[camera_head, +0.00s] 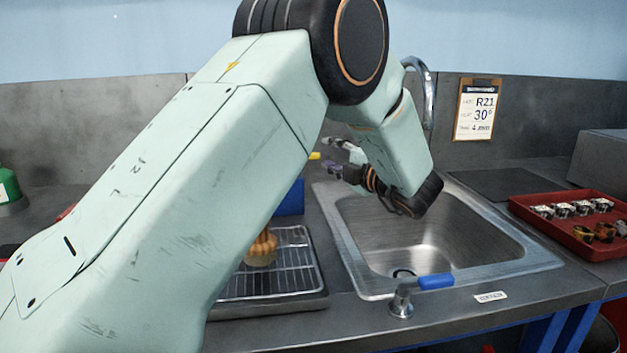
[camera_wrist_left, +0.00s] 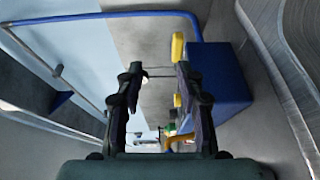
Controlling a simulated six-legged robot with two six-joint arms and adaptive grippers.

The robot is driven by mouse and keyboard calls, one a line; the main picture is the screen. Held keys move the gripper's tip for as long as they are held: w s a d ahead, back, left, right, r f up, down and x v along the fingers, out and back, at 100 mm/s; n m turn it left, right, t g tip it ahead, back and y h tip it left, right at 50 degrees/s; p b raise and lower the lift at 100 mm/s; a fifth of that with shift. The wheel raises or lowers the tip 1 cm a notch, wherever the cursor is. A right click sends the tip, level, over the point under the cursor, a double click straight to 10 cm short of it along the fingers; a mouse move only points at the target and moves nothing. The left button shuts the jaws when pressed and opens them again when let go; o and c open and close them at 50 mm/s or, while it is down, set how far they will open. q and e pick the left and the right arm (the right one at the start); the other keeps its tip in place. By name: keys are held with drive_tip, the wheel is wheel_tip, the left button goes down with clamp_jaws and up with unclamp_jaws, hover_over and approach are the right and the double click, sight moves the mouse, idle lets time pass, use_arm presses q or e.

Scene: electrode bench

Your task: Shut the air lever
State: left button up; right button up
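A blue box (camera_wrist_left: 220,75) has yellow handles on its side, an upper one (camera_wrist_left: 177,47) and a small lower one (camera_wrist_left: 177,100); which is the air lever, I cannot tell. In the head view a bit of yellow (camera_head: 314,156) shows beside my arm, above the partly hidden blue box (camera_head: 291,199). My left gripper (camera_head: 338,158) is over the sink's back left side, fingers pointing left. In the left wrist view the gripper (camera_wrist_left: 160,72) is open and empty, its right fingertip close to the yellow handles; contact is unclear. My right gripper is not in view.
A sink (camera_head: 430,235) has a blue-handled lever (camera_head: 436,281) at its front edge and a curved tap (camera_head: 427,90) behind. A wire rack (camera_head: 290,270) stands left of it. A red tray (camera_head: 550,222) with small parts is at right. My left arm hides the bench's left middle.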

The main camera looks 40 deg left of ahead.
sight(313, 157)
use_arm(q)
drive_tip(key=a+f+b, duration=0.1)
drive_tip(key=a, duration=0.1)
drive_tip(key=w+a+f+b, duration=0.1)
drive_tip(key=a, duration=0.1)
drive_tip(key=w+a+f, duration=0.1)
drive_tip(key=a, duration=0.1)
drive_tip(key=shift+b, duration=0.4)
drive_tip(key=shift+x, duration=0.75)
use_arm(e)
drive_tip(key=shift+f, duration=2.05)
use_arm(q)
drive_tip(key=shift+r, duration=0.15)
clamp_jaws()
